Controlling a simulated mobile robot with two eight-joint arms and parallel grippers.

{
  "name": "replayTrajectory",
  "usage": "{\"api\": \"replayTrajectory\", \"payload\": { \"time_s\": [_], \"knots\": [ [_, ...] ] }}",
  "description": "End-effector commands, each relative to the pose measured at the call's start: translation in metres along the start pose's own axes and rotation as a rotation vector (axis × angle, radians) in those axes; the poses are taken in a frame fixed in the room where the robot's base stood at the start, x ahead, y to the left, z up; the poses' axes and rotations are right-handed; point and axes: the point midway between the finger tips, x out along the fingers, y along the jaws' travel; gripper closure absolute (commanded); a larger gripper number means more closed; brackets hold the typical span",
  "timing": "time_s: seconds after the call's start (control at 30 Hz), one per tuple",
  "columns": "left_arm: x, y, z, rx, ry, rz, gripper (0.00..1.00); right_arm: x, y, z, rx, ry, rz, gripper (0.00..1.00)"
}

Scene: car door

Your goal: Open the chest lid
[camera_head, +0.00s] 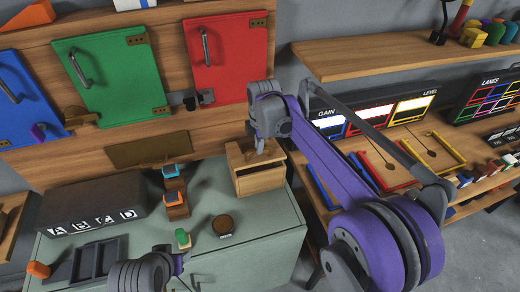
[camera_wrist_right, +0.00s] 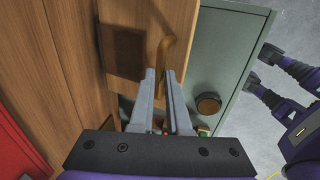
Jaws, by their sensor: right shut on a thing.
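The small wooden chest (camera_head: 262,181) stands on the right end of the green-grey cabinet top, near the wooden wall. My right gripper (camera_head: 262,146) reaches down over its top from the right. The head view does not clearly show whether the lid is raised. My left gripper (camera_head: 172,252) is low in the head view, away from the chest. Its two fingers (camera_wrist_right: 261,66) look apart and empty in the right wrist view.
The cabinet top (camera_head: 275,225) also carries a dark lettered box (camera_head: 92,208), orange and green blocks, and a round brown-topped object (camera_head: 223,225). Blue, green and red doors (camera_head: 228,60) line the wall behind. A wooden shelf with panels (camera_head: 385,110) is to the right.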

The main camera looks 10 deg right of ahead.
Motion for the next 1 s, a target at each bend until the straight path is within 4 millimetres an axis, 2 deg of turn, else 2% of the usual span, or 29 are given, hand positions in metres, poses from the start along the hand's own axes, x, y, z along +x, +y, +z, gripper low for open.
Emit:
{"api": "replayTrajectory", "payload": {
  "time_s": [0.03,0.1,0.43,0.7,1.0],
  "knots": [
    [-0.005,0.000,-0.007,0.000,0.007,0.000,0.50,-0.008,0.010,0.000,0.000,-0.001,0.012,1.00],
    [-0.009,0.000,-0.012,0.000,0.012,0.000,0.50,-0.013,0.017,0.000,0.000,-0.001,0.013,1.00],
    [-0.021,0.000,-0.030,0.000,0.032,0.000,0.50,-0.025,0.045,0.000,0.001,0.000,0.014,1.00],
    [-0.025,0.000,-0.036,0.000,0.039,0.000,0.50,-0.027,0.055,0.000,0.001,0.000,0.011,1.00],
    [-0.025,0.000,-0.037,0.000,0.039,0.000,0.50,-0.026,0.056,0.000,0.001,0.001,0.009,1.00]
  ]
}}
